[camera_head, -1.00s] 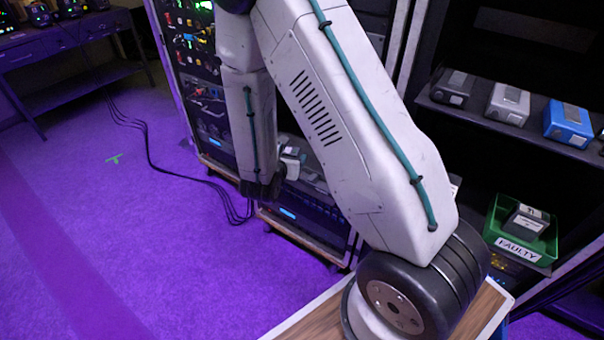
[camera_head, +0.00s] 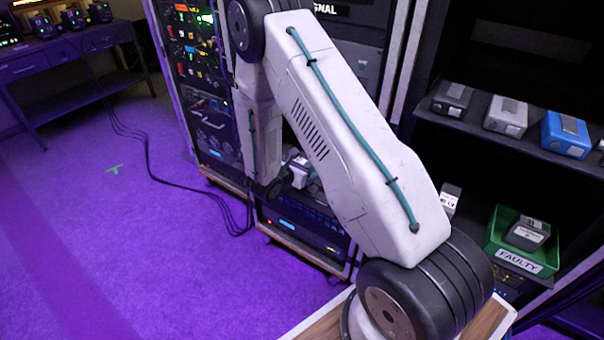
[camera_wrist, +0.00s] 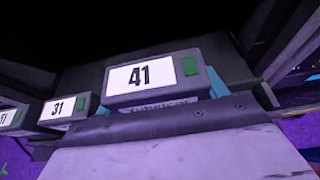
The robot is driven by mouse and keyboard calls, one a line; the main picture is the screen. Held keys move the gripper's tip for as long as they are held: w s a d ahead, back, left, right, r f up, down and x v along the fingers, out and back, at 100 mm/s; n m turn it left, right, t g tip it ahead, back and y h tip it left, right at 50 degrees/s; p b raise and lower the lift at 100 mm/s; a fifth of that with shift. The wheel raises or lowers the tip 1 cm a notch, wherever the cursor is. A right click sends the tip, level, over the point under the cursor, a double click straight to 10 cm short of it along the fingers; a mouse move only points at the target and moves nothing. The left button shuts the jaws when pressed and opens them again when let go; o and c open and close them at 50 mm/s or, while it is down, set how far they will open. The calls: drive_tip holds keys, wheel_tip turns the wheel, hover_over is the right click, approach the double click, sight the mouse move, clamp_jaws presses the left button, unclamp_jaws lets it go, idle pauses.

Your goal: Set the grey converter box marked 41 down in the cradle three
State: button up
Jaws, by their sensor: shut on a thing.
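The grey converter box marked 41 (camera_wrist: 152,76) is in the middle of the wrist view, with a white label and a green patch on its face. My gripper (camera_wrist: 162,88) is shut on it; teal finger parts show at its sides. In the head view my arm hides most of the gripper. A small grey box (camera_head: 299,172) shows beside my wrist there, its number unreadable. Box 31 (camera_wrist: 63,108) stands to the left of box 41 in the wrist view. I cannot make out cradle three, nor whether box 41 touches a support.
Another labelled box (camera_wrist: 10,118) is at the wrist view's left edge. A right-hand shelf holds grey boxes (camera_head: 505,115) and a blue one (camera_head: 567,134). Below is a green FAULTY bin (camera_head: 500,250) with a grey box inside. Cables (camera_head: 150,160) cross the open purple floor (camera_head: 90,250).

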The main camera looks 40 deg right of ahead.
drive_tip(key=shift+w+d+f, duration=0.1)
drive_tip(key=shift+w+d, duration=0.1)
drive_tip(key=shift+w, duration=0.6)
drive_tip(key=shift+f, duration=1.7)
drive_tip(key=shift+f, duration=0.15)
drive_tip(key=o, duration=1.2)
drive_tip(key=shift+c, duration=0.2)
